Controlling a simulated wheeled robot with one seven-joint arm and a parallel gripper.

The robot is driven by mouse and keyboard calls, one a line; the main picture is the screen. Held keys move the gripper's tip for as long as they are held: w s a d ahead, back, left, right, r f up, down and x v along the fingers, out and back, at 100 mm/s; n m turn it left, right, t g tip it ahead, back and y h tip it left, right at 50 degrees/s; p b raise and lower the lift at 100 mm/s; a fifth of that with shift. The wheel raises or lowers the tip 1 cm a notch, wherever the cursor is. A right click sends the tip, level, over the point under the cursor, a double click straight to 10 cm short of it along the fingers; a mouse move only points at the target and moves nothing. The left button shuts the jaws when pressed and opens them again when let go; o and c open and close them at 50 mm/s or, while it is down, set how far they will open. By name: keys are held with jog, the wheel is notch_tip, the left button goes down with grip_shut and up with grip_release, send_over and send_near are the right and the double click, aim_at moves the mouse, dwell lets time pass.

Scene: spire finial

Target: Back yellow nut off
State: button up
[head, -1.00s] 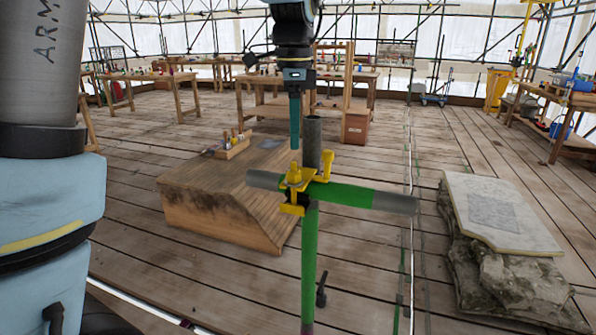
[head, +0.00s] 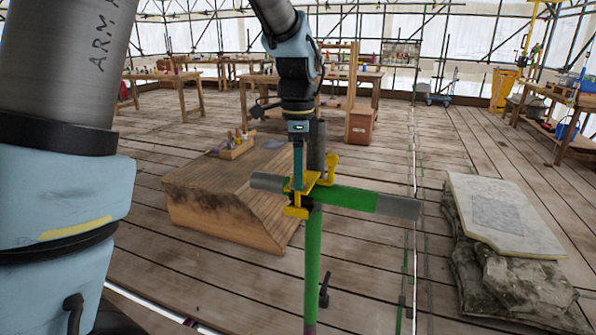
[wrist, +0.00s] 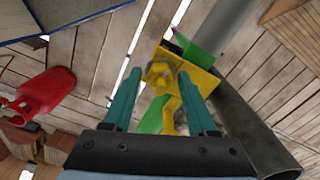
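The yellow clamp (head: 296,211) sits where a green and grey horizontal tube (head: 350,199) crosses a green upright tube (head: 312,260). The yellow nut (wrist: 160,75) shows in the wrist view on the clamp's plate; in the head view my fingers cover it. A second yellow bolt (head: 332,162) stands on the clamp's right side. My gripper (head: 298,184) points down onto the clamp's left side. In the wrist view my gripper (wrist: 159,74) is open, with one teal finger on each side of the nut and apparent gaps. Contact cannot be told.
A dark grey tube (head: 317,140) rises close behind my gripper. A wooden block (head: 225,200) stands to the left, and a stone pile with a slab (head: 500,215) to the right. A red gas bottle (wrist: 45,95) shows in the wrist view. Plank floor lies between.

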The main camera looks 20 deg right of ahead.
grip_shut()
jog(key=shift+r+n, duration=0.1)
jog(key=shift+n, duration=0.3)
jog(key=n+p, duration=0.1)
jog(key=n, duration=0.1)
jog(key=shift+n, duration=0.4)
jog(key=n+p, duration=0.1)
jog(key=n, duration=0.3)
jog(key=shift+n+p, duration=0.3)
jog(key=n+p, duration=0.1)
jog(key=n, duration=0.3)
jog(key=shift+n+p, duration=0.45)
jog(key=shift+n, duration=1.35)
